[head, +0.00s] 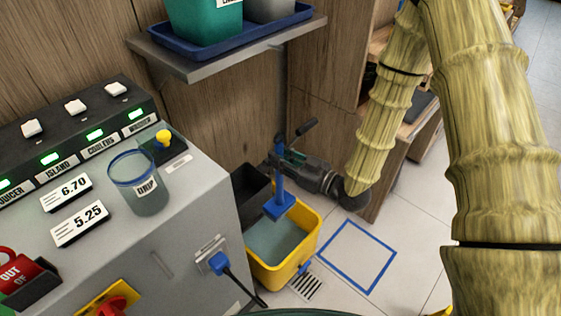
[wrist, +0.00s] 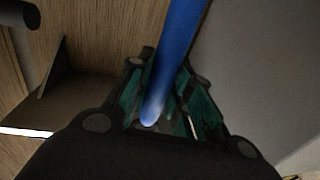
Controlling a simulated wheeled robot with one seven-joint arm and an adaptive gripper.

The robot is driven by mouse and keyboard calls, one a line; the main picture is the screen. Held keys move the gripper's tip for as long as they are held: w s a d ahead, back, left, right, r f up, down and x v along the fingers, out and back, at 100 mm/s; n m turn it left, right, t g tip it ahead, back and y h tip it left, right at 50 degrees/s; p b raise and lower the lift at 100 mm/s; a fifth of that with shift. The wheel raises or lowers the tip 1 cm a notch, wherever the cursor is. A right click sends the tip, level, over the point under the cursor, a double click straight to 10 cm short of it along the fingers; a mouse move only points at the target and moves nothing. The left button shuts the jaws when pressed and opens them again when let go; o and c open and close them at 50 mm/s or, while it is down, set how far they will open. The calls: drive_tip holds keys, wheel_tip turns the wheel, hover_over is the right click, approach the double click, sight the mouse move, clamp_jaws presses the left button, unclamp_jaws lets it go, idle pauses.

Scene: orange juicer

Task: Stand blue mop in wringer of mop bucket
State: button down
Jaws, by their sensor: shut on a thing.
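My gripper (head: 287,157) is shut on the handle of the blue mop (head: 280,186). In the wrist view the blue handle (wrist: 178,55) runs up between the green-padded fingers (wrist: 160,95). The mop is roughly upright, with its flat blue head (head: 279,205) over the back part of the yellow mop bucket (head: 262,277). I cannot tell whether the head touches anything. The bucket holds greyish water (head: 272,240). A dark open box (head: 248,187), which looks like the wringer, is at the bucket's back left, left of the mop head. Its inside is mostly dark.
A grey counter (head: 190,225) with switches, price cards and a jar (head: 140,190) stands left of the bucket. A shelf (head: 235,55) with a blue tray hangs above. A blue-taped square (head: 352,288) marks clear floor at right. A wooden cabinet (head: 325,75) stands behind.

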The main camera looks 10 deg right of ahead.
drive_tip(key=w+d+b+x, duration=0.2)
drive_tip(key=b+x, duration=0.1)
drive_tip(key=x, duration=1.7)
wheel_tip(320, 180, down, 16)
drive_tip(key=b, duration=0.7)
drive_tip(key=shift+b, duration=0.3)
idle(0.7)
drive_tip(key=shift+s+f, duration=0.15)
idle(0.4)
drive_tip(key=c, duration=1.2)
unclamp_jaws()
drive_tip(key=shift+s+d, duration=0.1)
drive_tip(key=shift+d, duration=0.05)
